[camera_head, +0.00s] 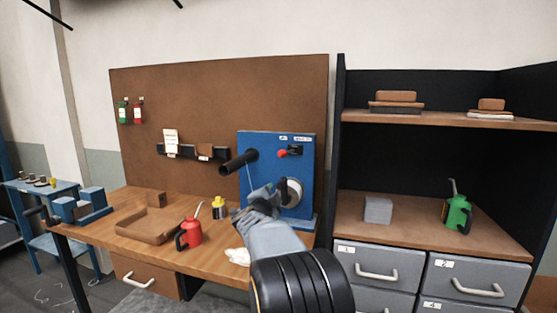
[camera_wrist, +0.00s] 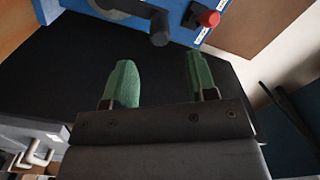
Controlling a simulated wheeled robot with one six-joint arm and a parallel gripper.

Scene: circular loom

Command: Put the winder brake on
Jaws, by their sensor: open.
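The blue winder panel (camera_head: 256,150) stands upright at the back of the wooden bench. It carries a black roller (camera_head: 238,161), a red knob (camera_head: 282,154) on a dark mount at upper right, and a pale round wheel (camera_head: 292,192). In the wrist view the red knob (camera_wrist: 208,18) is at the top right, beside a dark grey crank-like handle (camera_wrist: 160,28). No label readable here names the brake. My gripper (camera_head: 264,192) is in front of the panel, below the red knob. Its green fingers (camera_wrist: 158,62) are apart and empty, short of both parts.
On the bench are a red oil can (camera_head: 190,234), a yellow-topped bottle (camera_head: 219,208), a brown tray (camera_head: 150,236) and a white cloth (camera_head: 237,256). Shelving with grey drawers (camera_head: 378,273) stands to the right, holding a green oil can (camera_head: 457,213) and a grey block (camera_head: 378,210).

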